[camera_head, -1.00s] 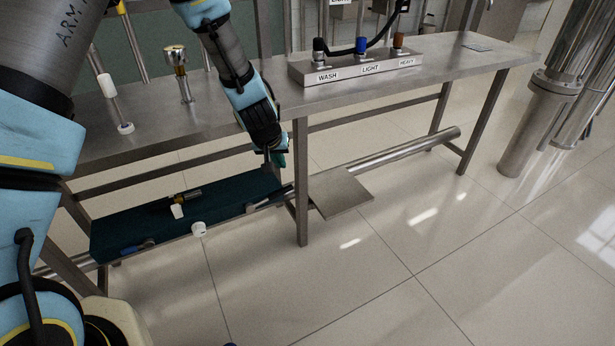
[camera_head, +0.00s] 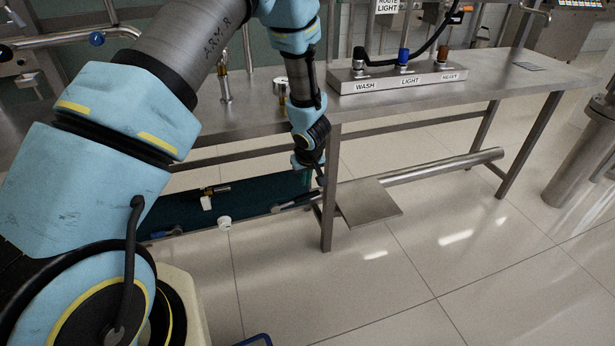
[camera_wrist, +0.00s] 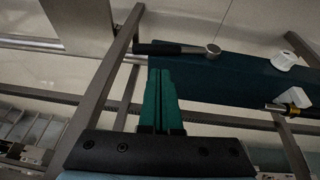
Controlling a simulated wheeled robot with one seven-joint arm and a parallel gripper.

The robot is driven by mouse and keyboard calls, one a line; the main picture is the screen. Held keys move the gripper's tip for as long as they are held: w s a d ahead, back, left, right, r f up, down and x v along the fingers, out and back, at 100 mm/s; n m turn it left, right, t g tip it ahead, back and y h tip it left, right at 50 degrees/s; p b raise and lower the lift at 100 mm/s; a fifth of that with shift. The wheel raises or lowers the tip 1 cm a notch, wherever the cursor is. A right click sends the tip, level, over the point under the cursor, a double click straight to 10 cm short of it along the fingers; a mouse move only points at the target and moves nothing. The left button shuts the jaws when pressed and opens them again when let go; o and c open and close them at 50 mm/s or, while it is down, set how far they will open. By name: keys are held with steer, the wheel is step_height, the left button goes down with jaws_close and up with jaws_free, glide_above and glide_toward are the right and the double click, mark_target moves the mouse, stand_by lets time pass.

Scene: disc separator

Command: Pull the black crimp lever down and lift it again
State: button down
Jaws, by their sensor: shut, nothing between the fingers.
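A black-handled lever with a round metal end (camera_wrist: 180,49) shows in the wrist view; I take it to be the crimp lever. It lies across the near end of the dark teal shelf mat (camera_wrist: 235,70). In the head view it appears small and dark (camera_head: 297,202) at the mat's right end, beside the bench leg. My gripper (camera_wrist: 160,72) has green fingers pressed together and empty; in the wrist view the tips point toward the lever, just short of its handle. In the head view my gripper (camera_head: 320,180) is small, above the lever beside the leg; contact cannot be told.
The steel bench leg (camera_head: 327,215) stands right beside my gripper, with the bench top (camera_head: 420,100) above. A flat steel plate (camera_head: 370,203) and a long pipe (camera_head: 450,166) lie right of the leg. A white cap (camera_head: 224,222) sits on the mat's edge. Floor in front is open.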

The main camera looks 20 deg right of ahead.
mark_target(308, 195)
steer(key=shift+s+d+b+x, duration=0.1)
steer(key=shift+b+x, duration=0.05)
steer(key=shift+x, duration=0.9)
steer(key=shift+s+d+b+x, duration=0.1)
steer(key=shift+b+x, duration=0.05)
steer(key=shift+x, duration=0.9)
steer(key=shift+s+d+b+x, duration=0.1)
steer(key=shift+s+b+x, duration=0.05)
steer(key=shift+x, duration=0.9)
steer(key=shift+f, duration=0.15)
steer(key=shift+f, duration=0.1)
steer(key=shift+d+f+p, duration=0.15)
steer(key=shift+f+p, duration=0.1)
steer(key=shift+p, duration=0.4)
steer(key=shift+s+d+f+p, duration=0.1)
steer(key=shift+d+f+p, duration=0.15)
steer(key=shift+f, duration=0.65)
steer(key=shift+d+f+p, duration=0.15)
steer(key=shift+d+f, duration=0.2)
steer(key=shift+f, duration=0.55)
